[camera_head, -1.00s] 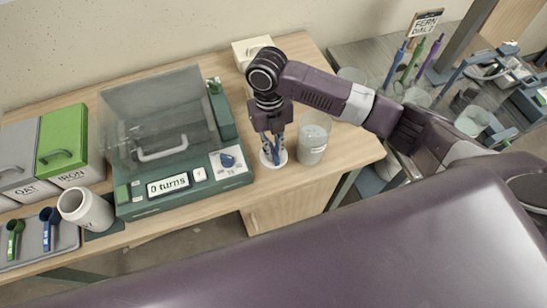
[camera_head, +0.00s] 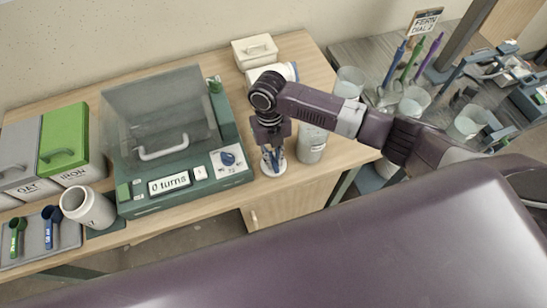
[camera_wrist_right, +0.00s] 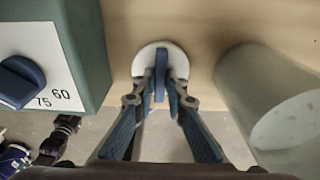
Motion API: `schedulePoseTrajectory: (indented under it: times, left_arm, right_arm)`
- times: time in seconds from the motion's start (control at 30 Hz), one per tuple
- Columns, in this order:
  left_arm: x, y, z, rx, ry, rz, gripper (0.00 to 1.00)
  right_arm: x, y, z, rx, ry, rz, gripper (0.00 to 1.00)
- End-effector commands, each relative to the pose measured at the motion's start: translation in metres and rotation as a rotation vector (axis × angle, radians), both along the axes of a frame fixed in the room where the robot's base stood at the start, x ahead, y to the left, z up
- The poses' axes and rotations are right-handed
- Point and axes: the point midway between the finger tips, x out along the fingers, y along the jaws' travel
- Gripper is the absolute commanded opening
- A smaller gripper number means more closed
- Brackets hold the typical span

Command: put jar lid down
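The jar lid (camera_head: 281,170) is a white disc near the front edge of the wooden table, right of the green machine. In the right wrist view the lid (camera_wrist_right: 146,62) carries an upright blue grip between my fingers. My right gripper (camera_head: 272,157) points down over the lid, and its fingers (camera_wrist_right: 161,84) close on the blue grip from both sides. I cannot tell whether the lid touches the tabletop. My left gripper is not in view.
The green machine (camera_head: 200,186) with a clear cover is close left of the lid. A pale cylindrical container (camera_head: 311,147) is close right; it also shows in the wrist view (camera_wrist_right: 270,95). A white box (camera_head: 255,50) and a lying white container (camera_head: 262,78) are behind.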

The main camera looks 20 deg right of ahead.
Motion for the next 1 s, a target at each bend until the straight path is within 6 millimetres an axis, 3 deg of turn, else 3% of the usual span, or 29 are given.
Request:
schedulePoseTrajectory:
  times: [0.1,0.47,0.57,1.0]
  left_arm:
    - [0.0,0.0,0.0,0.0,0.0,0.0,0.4]
    - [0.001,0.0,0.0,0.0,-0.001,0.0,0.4]
    - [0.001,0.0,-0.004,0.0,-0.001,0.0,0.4]
    - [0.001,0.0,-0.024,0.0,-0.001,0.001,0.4]
  right_arm:
    - [-0.001,0.0,-0.001,-0.001,0.001,0.0,0.27]
    - [0.0,0.0,0.005,-0.001,0.0,0.0,0.27]
    - [0.003,0.0,0.017,-0.001,-0.003,0.001,0.27]
    - [0.015,0.001,0.104,0.0,-0.002,0.0,0.27]
